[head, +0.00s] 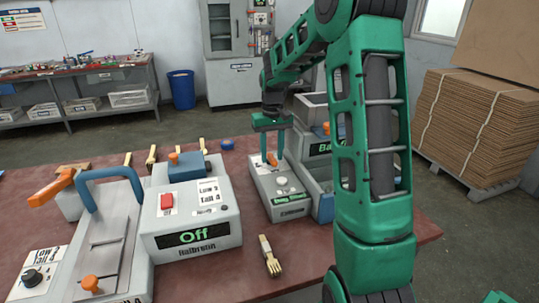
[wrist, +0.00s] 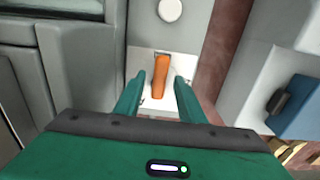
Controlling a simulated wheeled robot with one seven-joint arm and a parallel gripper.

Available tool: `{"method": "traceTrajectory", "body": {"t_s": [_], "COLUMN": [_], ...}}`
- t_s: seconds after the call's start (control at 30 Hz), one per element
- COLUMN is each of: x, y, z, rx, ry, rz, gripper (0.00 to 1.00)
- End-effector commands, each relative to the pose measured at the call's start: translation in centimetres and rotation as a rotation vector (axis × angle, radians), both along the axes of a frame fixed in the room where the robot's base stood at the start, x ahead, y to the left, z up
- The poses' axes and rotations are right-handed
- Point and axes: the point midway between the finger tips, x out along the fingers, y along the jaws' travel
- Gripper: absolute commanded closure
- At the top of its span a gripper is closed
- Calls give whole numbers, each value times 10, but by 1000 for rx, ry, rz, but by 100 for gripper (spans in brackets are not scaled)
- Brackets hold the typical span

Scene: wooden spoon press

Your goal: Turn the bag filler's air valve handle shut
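The orange valve handle (head: 272,159) stands on the top of a small grey control box (head: 279,193) that adjoins the bag filler (head: 326,205). The wrist view shows the handle (wrist: 160,75) on a pale plate, pointing roughly up and down the picture with a slight tilt. My gripper (head: 272,154) comes down from above at the handle. In the wrist view my gripper (wrist: 158,92) is open, with one finger on each side of the handle and a gap visible on both sides. Nothing is held. My arm hides part of the bag filler.
A press with a blue handle (head: 108,173) is at the far left. A wooden fork (head: 270,256) lies on the red-brown table (head: 285,272). A round white knob (wrist: 170,10) lies beyond the handle.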

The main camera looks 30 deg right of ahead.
Motion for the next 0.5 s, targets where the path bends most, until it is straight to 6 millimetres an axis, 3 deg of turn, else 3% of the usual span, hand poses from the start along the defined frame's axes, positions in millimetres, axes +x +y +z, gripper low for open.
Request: {"method": "traceTrajectory", "body": {"t_s": [0.23, 0.4, 0.5], "x": [0, 0, 0], "y": [0, 0, 3], "z": [0, 0, 0], "rx": [0, 0, 0], "ry": [-1, -1, -1], "rz": [0, 0, 1], "gripper": [64, 100, 100]}}
